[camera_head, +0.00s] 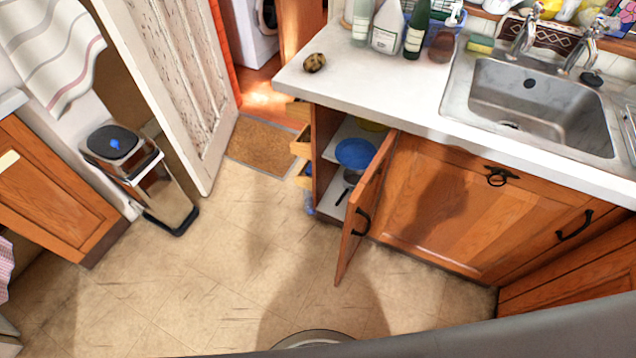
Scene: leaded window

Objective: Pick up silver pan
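A small greyish pan (351,178) with a handle stands low inside the open cupboard, in the middle of the head view. It is partly hidden behind the cupboard door (363,213), which stands open. A blue round dish (355,153) is above and behind the pan. Neither of my grippers is in view.
The white countertop (400,103) above the cupboard holds several bottles, a potato-like lump (314,62) and a steel sink (540,105). The open door juts into the room. A bin (163,190) stands at the left. The tiled floor (215,265) between is clear.

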